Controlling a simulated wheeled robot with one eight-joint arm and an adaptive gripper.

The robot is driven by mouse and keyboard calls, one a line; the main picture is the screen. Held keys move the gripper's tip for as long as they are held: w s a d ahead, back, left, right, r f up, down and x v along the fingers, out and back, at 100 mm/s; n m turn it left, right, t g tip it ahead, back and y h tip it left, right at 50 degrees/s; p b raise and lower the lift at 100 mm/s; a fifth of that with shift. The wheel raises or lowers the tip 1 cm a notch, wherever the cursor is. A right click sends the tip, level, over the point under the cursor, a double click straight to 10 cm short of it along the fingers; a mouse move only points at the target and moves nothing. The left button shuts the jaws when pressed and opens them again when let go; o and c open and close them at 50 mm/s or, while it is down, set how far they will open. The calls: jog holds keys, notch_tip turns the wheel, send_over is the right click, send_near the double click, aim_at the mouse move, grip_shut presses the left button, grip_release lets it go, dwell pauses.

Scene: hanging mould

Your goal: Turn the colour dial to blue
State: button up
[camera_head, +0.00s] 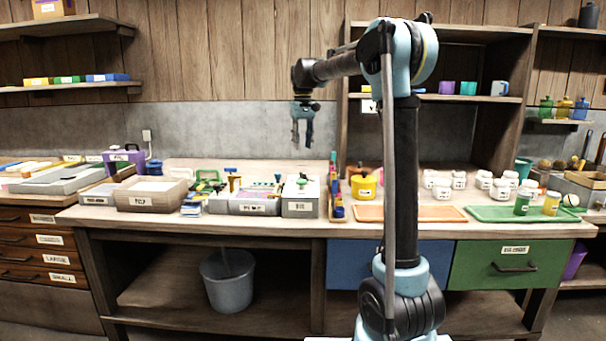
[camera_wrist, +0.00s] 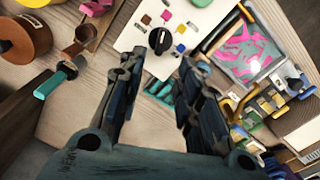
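The colour dial is a round black knob (camera_wrist: 162,40) on a white panel (camera_wrist: 132,40), seen in the wrist view between and beyond my fingertips. In the head view my gripper (camera_head: 302,138) hangs above the bench, over the grey box (camera_head: 299,208) with the white top.
A pink-and-teal patterned tray (camera_wrist: 246,47) and several coloured small parts lie right of the panel. A wooden rack (camera_head: 338,205) and a yellow pot (camera_head: 364,187) stand right of the box. The air around my gripper is clear.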

aim_at(303, 176)
notch_tip(303, 176, down, 12)
jog(key=shift+r, duration=0.15)
dwell(0.3)
grip_shut()
